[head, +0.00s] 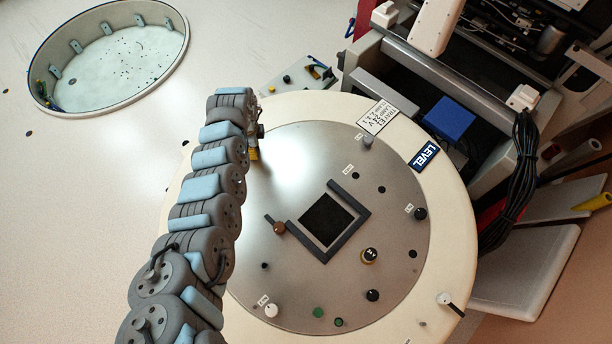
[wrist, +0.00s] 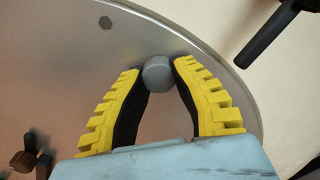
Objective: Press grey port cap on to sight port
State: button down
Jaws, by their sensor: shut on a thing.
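The grey port cap (wrist: 157,73) is a small round grey piece between the fingertips of my gripper (wrist: 156,70) in the wrist view. The yellow, black-padded fingers are shut on it. The cap is over the metal plate, close to its curved rim; I cannot tell whether it touches the plate. In the head view, my gripper (head: 254,148) is at the upper left of the round metal plate (head: 290,165), mostly hidden by my arm. I cannot pick out the sight port for certain; it may be hidden under the cap or arm.
A dark bar (wrist: 268,38) crosses the wrist view's upper right. A round tray (head: 170,82) stands upper left. Machinery crowds the right.

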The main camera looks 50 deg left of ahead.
jog(key=shift+r, duration=0.1)
jog(key=shift+r+p, duration=3.1)
jog(key=shift+p, duration=0.75)
